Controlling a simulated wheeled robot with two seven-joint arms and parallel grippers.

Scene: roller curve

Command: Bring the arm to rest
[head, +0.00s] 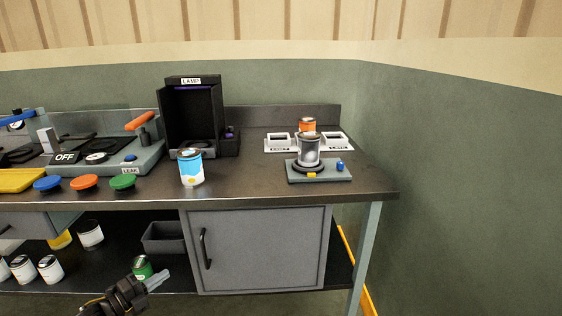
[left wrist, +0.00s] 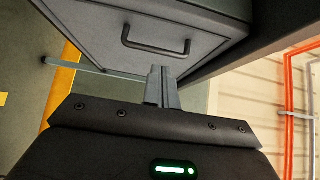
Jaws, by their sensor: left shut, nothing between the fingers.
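My left gripper (head: 156,280) is low at the bottom of the head view, in front of the lower shelf and below the worktop. Its fingers are together with nothing between them. In the left wrist view the closed fingers (left wrist: 162,88) point towards the grey cabinet (left wrist: 145,30) with its black handle (left wrist: 156,46), apart from it as far as I can tell. The cabinet door (head: 262,250) is shut in the head view. My right gripper is in neither view.
The dark worktop (head: 240,195) carries a blue and white can (head: 191,170), a black lamp box (head: 193,110), coloured lids (head: 85,182) and a grey fixture (head: 319,173) with a metal cylinder. Cans and a dark bin (head: 164,238) stand on the lower shelf. A yellow rail (head: 368,300) runs at right.

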